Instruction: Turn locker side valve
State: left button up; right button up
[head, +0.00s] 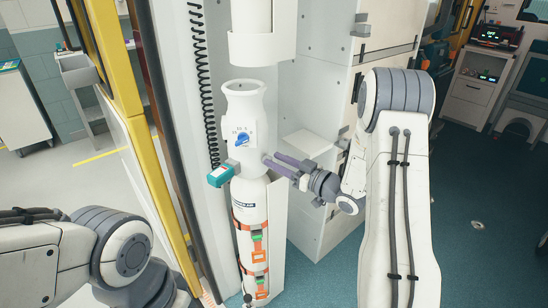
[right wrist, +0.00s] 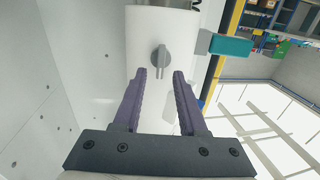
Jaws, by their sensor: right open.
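A white cylinder (head: 250,195) stands upright in the locker, with a white valve head (head: 241,105) carrying a blue dial (head: 242,140). A grey side valve knob (right wrist: 160,60) shows in the right wrist view, its handle lying along the direction of my fingers. My right gripper (head: 270,159) reaches in from the right at the side of the valve head. In the right wrist view its purple fingers (right wrist: 160,73) are open, one on each side of the knob's line, with the knob at or just past the tips. I cannot tell whether they touch. My left gripper is out of view.
A teal handle (head: 220,175) sticks out left of the valve head. A coiled black hose (head: 203,80) hangs behind. Orange straps (head: 253,271) cross the lower cylinder. A yellow door edge (head: 150,170) stands left, and white cabinet walls (head: 318,60) stand right.

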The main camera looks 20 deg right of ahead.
jog(key=shift+w+a, duration=0.35)
jog(key=shift+w, duration=0.25)
grip_shut()
jog(key=shift+f, duration=0.1)
